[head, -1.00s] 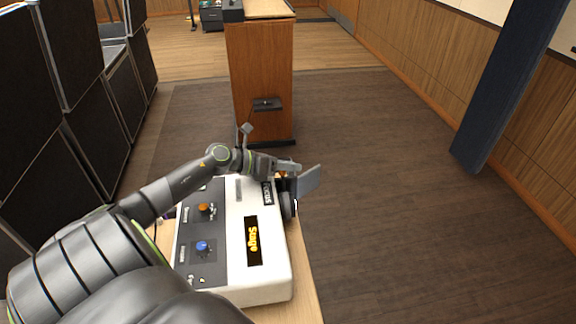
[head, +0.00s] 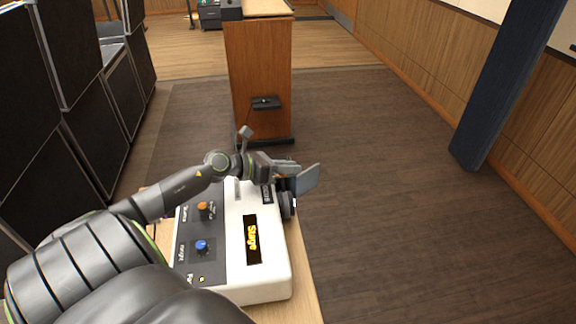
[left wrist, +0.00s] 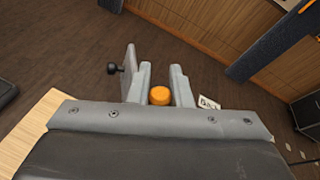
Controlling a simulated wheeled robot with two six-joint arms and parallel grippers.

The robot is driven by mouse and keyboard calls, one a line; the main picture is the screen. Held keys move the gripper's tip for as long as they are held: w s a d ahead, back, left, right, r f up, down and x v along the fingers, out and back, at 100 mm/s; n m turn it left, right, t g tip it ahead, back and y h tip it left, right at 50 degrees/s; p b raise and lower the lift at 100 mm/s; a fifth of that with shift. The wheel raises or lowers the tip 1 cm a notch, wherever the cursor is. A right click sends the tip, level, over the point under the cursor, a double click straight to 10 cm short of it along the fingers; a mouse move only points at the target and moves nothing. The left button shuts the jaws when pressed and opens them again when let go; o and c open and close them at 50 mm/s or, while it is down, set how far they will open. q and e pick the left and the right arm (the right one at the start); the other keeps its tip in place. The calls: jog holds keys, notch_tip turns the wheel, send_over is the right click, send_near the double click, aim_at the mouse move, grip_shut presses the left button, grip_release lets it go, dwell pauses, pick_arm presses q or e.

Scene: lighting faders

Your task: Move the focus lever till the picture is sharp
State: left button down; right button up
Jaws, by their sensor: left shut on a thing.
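The white projector-like box (head: 262,282) stands on a wooden table at the bottom of the head view. Its dark display (head: 252,257) reads "Stage" in yellow letters, which look readable. My left gripper (head: 287,168) is at the box's far end, beside the focus label (head: 266,194). In the left wrist view, its two fingers (left wrist: 162,90) are shut on the orange-tipped focus lever (left wrist: 160,96), which stands between them. The lever is hidden by the gripper in the head view. My right gripper is out of view.
The box's dark side panel has an orange knob (head: 203,207) and a blue knob (head: 202,246). A grey plate (head: 308,178) stands just right of my gripper. A wooden lectern (head: 262,70) stands beyond, with open floor to the right.

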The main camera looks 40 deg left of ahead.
pick_arm(q)
jog(key=c, duration=1.3)
grip_release()
jog(key=shift+s+a, duration=0.1)
jog(key=shift+s, duration=0.05)
jog(key=b+v, duration=0.1)
jog(key=v, duration=0.2)
jog(key=shift+s+a, duration=0.1)
jog(key=shift+s, duration=0.15)
jog(key=shift+v, duration=1.15)
jog(key=shift+p+v, duration=0.45)
jog(key=shift+v, duration=0.8)
jog(key=p+v, duration=0.6)
jog(key=v, duration=0.1)
jog(key=shift+s+r, duration=0.1)
jog(key=shift+r, duration=0.1)
jog(key=shift+p+v, duration=0.45)
jog(key=shift+v, duration=0.3)
jog(key=shift+f, duration=0.1)
